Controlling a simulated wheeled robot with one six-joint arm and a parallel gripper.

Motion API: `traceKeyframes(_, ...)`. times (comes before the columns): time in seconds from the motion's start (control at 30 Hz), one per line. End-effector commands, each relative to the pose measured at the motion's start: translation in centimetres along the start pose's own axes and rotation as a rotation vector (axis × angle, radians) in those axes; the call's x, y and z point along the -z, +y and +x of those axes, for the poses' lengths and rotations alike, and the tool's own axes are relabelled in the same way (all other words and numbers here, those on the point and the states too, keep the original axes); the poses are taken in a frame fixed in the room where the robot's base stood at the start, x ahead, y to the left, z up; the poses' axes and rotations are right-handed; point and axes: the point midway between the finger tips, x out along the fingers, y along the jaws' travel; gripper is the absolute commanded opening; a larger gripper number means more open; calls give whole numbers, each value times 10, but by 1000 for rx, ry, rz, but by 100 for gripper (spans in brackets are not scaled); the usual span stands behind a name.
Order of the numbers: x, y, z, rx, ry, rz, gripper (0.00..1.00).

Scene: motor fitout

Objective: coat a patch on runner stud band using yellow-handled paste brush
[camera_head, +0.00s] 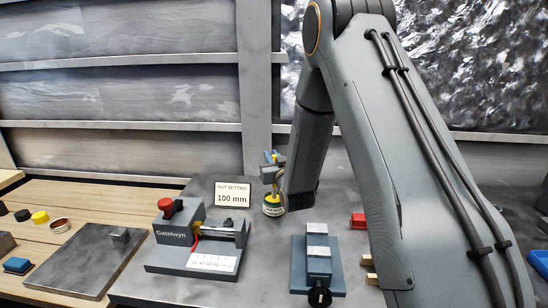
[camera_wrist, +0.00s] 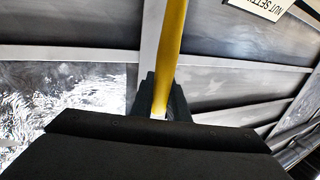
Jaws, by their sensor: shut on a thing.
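My gripper (camera_head: 272,172) is shut on the yellow-handled paste brush (camera_wrist: 171,45). The handle fills the upper middle of the wrist view. In the head view a bit of yellow handle shows above my gripper. A small dark jar with a yellow label (camera_head: 273,206) stands directly below my gripper; whether the bristles are inside it I cannot tell. A grey Gatelwyn fixture (camera_head: 172,240) with a red knob, a brass-coloured part and a white scale sits left of the jar. I cannot make out which part is the runner stud band.
A sign (camera_head: 232,194) reading "NUT SETTING 100 mm" stands behind the fixture. A blue-grey vise-like block (camera_head: 318,262) and a red block (camera_head: 358,221) are to the right. A grey plate (camera_head: 75,262) lies at left, near black and yellow caps. My arm covers the right side.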

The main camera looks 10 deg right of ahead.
Motion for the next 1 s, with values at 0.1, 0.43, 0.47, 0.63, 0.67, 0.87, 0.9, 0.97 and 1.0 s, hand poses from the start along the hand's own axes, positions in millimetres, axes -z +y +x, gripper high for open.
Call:
traceKeyframes(0.1, 0, 0, 0, 0, 0, 0, 0)
traceKeyframes(0.43, -2, 0, 0, 0, 0, 0, 0)
traceKeyframes(0.47, -3, 0, 0, 0, 0, 0, 0)
traceKeyframes(0.63, -5, 0, 0, 0, 0, 0, 0)
traceKeyframes(0.67, -5, 0, 0, 0, 0, 0, 0)
traceKeyframes(0.87, -7, 0, 0, 0, 0, 0, 0)
traceKeyframes(0.9, -8, 0, 0, 0, 0, 0, 0)
traceKeyframes(0.97, -8, 0, 0, 0, 0, 0, 0)
traceKeyframes(1.0, -9, 0, 0, 0, 0, 0, 0)
